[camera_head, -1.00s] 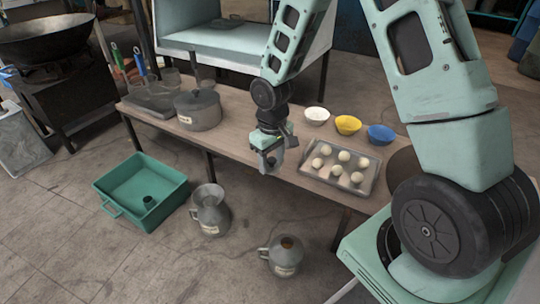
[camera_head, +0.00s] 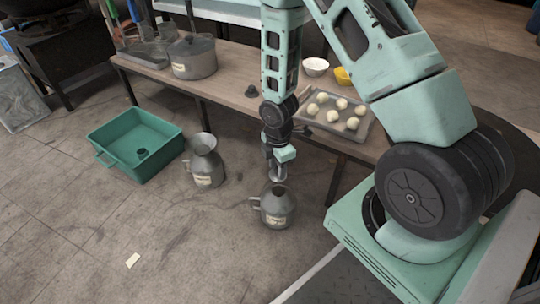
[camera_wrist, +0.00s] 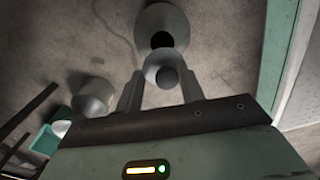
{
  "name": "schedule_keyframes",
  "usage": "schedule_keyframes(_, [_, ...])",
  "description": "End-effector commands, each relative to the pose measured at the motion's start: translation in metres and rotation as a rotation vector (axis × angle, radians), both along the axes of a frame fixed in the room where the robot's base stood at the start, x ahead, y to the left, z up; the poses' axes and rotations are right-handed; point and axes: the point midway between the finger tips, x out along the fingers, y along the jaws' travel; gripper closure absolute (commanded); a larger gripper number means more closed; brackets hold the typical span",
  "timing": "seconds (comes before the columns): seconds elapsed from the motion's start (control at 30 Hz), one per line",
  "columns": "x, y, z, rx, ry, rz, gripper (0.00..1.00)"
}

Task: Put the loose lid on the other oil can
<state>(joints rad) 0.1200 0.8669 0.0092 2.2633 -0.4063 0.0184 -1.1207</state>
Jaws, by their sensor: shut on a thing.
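My gripper (camera_head: 278,172) is shut on a small grey round lid with a knob, which shows between the fingers in the wrist view (camera_wrist: 163,69). It points down just above one grey oil can (camera_head: 278,208) with a side handle and pale label. In the wrist view this can (camera_wrist: 170,17) has a dark open mouth, close beyond the lid's edge. The lid looks apart from the can, though the gap is hard to judge. A second grey oil can (camera_head: 206,168) with a flared top stands upright on the floor to the left; whether it has a lid is unclear.
A green bin (camera_head: 112,128) with a small dark item in it sits left of the second can.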

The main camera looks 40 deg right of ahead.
Motion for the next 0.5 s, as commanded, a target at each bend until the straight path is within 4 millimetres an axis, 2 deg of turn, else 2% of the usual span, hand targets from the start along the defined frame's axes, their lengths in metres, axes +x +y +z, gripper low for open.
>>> schedule_keyframes(0.03, [-0.003, -0.001, -0.011, 0.000, 0.003, 0.043, 0.91])
schedule_keyframes(0.1, [-0.005, -0.002, -0.016, 0.001, 0.002, 0.094, 0.91])
schedule_keyframes(0.5, [-0.007, -0.004, -0.033, 0.000, 0.001, 0.139, 0.91])
